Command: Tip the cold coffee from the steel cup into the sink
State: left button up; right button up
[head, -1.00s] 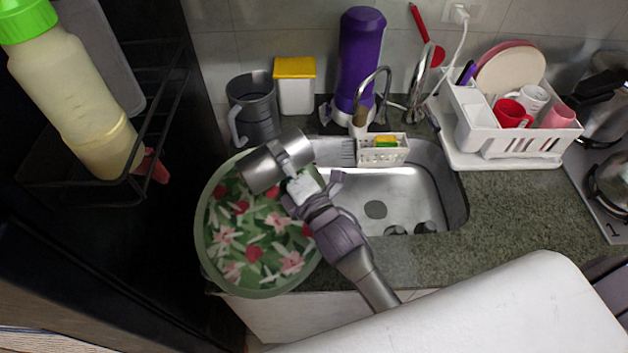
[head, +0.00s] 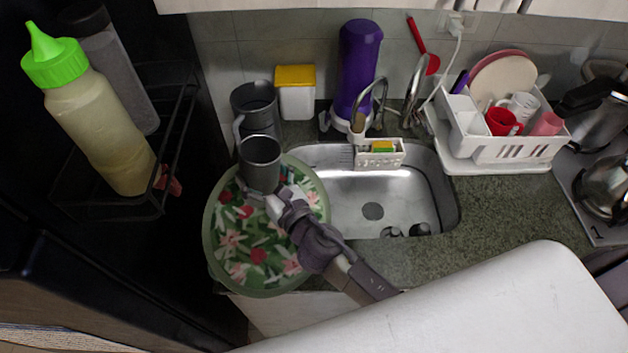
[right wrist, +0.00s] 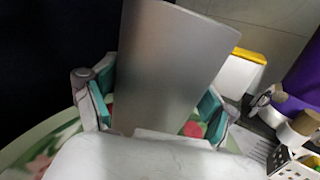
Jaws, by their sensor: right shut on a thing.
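The steel cup (head: 260,168) is a plain grey metal cylinder in the head view. It is near upright with its open mouth up, above the floral round tray and left of the sink (head: 447,200). Its inside looks dark grey; I cannot tell whether coffee is in it. My right gripper (head: 264,196) is shut on the cup's lower part. In the right wrist view the cup (right wrist: 172,65) fills the middle, between the teal-padded fingers of my right gripper (right wrist: 165,100). The sink basin is steel, with a dark drain visible. My left gripper is not in view.
The green floral tray (head: 213,245) lies left of the sink. A grey pitcher (head: 256,100), a yellow-lidded container (head: 296,95) and a purple bottle (head: 357,65) stand behind. The faucet (head: 383,98) and sponge caddy (head: 380,158) are at the sink's back edge. A dish rack (head: 500,148) stands right.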

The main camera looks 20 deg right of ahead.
aim_at(262, 170)
jog(key=shift+a+f+n, duration=0.25)
jog(key=shift+f+n, duration=0.05)
jog(key=shift+n, duration=0.4)
jog(key=shift+p, duration=0.3)
jog(key=shift+n, duration=0.3)
notch_tip(262, 170, up, 5)
jog(key=p, duration=0.5)
jog(key=shift+f, duration=0.1)
jog(key=shift+a, duration=0.1)
